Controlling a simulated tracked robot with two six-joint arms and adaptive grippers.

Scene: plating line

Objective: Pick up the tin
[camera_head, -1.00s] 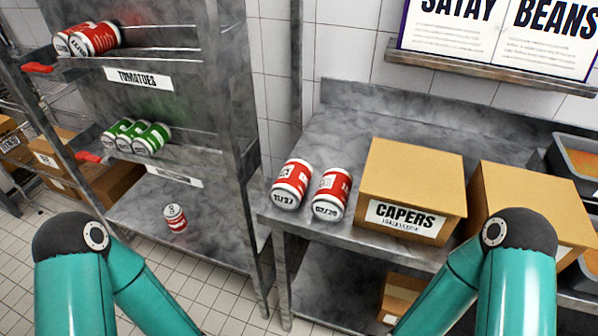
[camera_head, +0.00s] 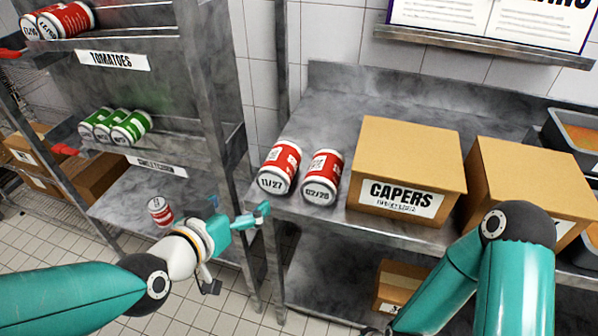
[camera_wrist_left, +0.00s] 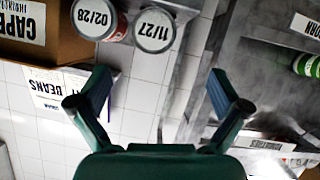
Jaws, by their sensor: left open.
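Another red and white tin (camera_head: 160,211) stands on the rack's bottom shelf. My left gripper (camera_head: 240,205) is open and empty, in front of the gap between rack and table, left of and below the table tins. My right arm shows at the lower right; its gripper is out of view.
A CAPERS box (camera_head: 408,165) stands right of the table tins, with another box (camera_head: 530,180) beyond it. The rack holds green tins (camera_head: 116,126) and red tins (camera_head: 58,20). The table top (camera_head: 330,110) is bare behind the tins.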

